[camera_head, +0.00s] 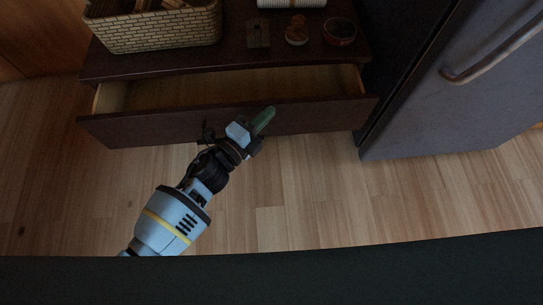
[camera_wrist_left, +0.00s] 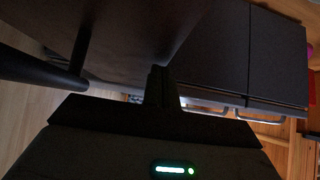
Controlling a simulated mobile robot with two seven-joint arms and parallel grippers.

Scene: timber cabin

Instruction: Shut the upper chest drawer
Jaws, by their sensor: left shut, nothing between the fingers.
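The upper chest drawer (camera_head: 310,116) stands open in the head view, its dark front pulled out from the chest (camera_head: 200,58) and its pale empty inside showing. My left gripper (camera_head: 264,120) is shut and empty, at the drawer front a little right of its middle. I cannot tell whether the fingers touch the front. In the left wrist view, the shut fingers (camera_wrist_left: 160,86) point at a dark surface, and a dark bar shows at the left. My right gripper is in neither view.
On the chest top are a woven basket (camera_head: 160,31), a red-rimmed round tin (camera_head: 340,31), small brown items (camera_head: 297,30) and a white ribbed object (camera_head: 290,3). A grey fridge (camera_head: 440,90) with a curved handle stands close at the right. The wooden floor (camera_head: 310,200) before the drawer is clear.

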